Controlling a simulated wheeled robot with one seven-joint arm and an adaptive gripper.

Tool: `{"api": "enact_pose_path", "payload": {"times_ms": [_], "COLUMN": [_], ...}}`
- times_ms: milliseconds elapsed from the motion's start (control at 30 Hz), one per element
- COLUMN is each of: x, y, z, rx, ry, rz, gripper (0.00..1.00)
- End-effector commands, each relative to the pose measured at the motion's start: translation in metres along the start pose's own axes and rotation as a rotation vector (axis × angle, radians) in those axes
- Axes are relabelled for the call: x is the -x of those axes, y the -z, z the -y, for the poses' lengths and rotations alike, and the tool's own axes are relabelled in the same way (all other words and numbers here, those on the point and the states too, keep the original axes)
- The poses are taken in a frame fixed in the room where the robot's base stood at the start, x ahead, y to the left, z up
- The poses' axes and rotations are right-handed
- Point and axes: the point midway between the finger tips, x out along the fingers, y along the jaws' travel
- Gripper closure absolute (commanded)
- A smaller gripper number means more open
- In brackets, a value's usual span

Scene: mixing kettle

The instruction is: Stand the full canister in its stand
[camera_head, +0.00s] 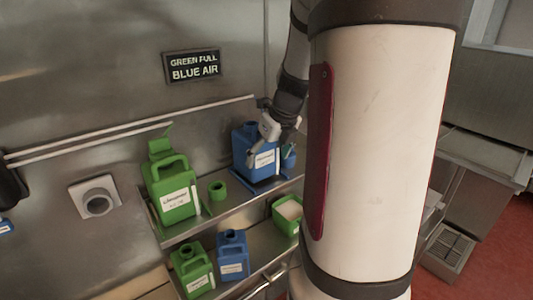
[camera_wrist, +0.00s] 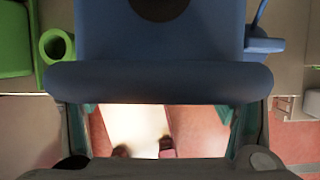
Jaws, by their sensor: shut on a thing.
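A wall sign (camera_head: 193,66) reads "GREEN FULL, BLUE AIR". My gripper (camera_head: 268,137) is shut on the handle of a blue canister (camera_head: 246,143) at the right of the upper shelf. In the wrist view the blue handle (camera_wrist: 160,82) lies across between my fingers, with the canister's dark round opening beyond it. Blue stand rails (camera_head: 258,186) show at the canister's base; I cannot tell whether it is fully seated. A green canister (camera_head: 166,187) with a label stands upright at the left of the upper shelf.
A small green cup (camera_head: 218,190) stands between the upper canisters. Another green canister (camera_head: 191,276) and a blue canister (camera_head: 232,258) stand on the lower shelf. A green open bin (camera_head: 281,222) is to their right. My arm hides the right side.

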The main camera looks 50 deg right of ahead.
Motion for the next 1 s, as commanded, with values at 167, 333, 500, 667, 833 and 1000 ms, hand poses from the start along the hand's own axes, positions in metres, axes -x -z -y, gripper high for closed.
{"api": "enact_pose_path", "payload": {"times_ms": [167, 333, 500, 667, 833, 1000], "x": [-0.0036, -0.0058, -0.0055, -0.0056, -0.0071, -0.0092], "y": [0.0001, 0.0015, 0.0015, 0.0015, 0.0019, 0.0028], "z": [0.0006, 0.0007, 0.0009, 0.0009, 0.0008, 0.0008], "rx": [0.0, 0.0, 0.001, 0.001, 0.001, 0.001], "ry": [0.003, 0.003, 0.003, 0.003, 0.003, 0.004], "rz": [0.004, 0.004, 0.004, 0.004, 0.004, 0.004], "gripper": [0.82, 0.82, 0.82, 0.82, 0.82, 0.82]}}
